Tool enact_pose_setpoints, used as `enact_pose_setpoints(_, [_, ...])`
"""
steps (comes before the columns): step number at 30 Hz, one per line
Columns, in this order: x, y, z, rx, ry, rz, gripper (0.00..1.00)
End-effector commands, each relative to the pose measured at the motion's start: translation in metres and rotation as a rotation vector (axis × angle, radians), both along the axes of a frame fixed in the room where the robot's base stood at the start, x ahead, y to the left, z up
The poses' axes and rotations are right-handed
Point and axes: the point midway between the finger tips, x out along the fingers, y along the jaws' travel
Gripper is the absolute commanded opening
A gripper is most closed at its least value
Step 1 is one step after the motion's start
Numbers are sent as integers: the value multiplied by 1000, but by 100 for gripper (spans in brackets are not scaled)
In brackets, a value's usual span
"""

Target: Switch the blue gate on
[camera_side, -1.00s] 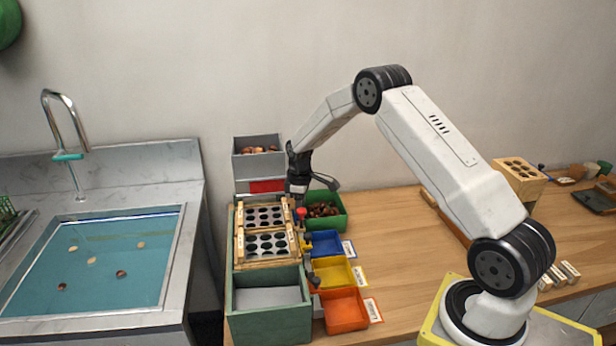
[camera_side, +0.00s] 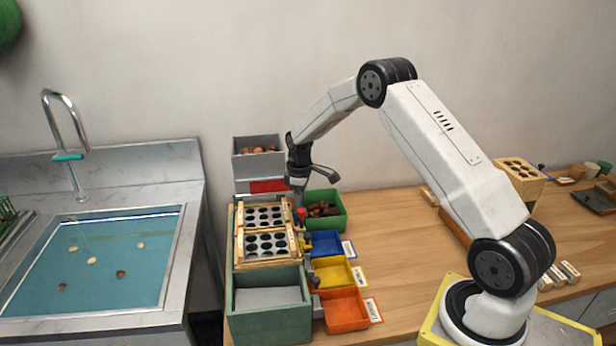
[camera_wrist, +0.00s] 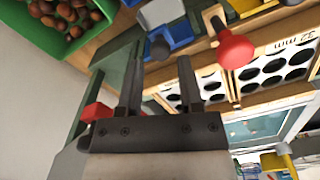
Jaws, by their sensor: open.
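The blue tray (camera_side: 325,243) sits beside the sieve box on the bench, between the green tray and the yellow tray. Part of a blue tray (camera_wrist: 181,34) with a white label shows at the top of the wrist view. A red knob (camera_side: 301,213) stands at the box's right edge; a red knob on a stalk (camera_wrist: 236,50) also shows in the wrist view. A dark round knob (camera_wrist: 160,48) is near the blue tray. I cannot tell which part is the blue gate's switch. My gripper (camera_side: 297,203) is open and empty above the box's far end; its fingers (camera_wrist: 158,84) show apart.
The sieve box holds two plates with round holes (camera_side: 265,243). A green tray of chestnuts (camera_side: 340,222) lies close right of my gripper. A grey bin (camera_side: 257,170) stands behind. Yellow (camera_side: 333,270) and orange (camera_side: 345,310) trays are nearer.

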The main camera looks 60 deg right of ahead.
Motion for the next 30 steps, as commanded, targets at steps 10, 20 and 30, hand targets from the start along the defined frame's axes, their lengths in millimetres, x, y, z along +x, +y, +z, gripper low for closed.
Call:
enact_pose_setpoints(10, [0, 0, 46, -1, -3, 0, 46])
enact_pose_setpoints(20, [0, 0, 60, -1, 0, 0, 46])
enact_pose_setpoints(30, [-1, 3, 61, -1, -3, -3, 46])
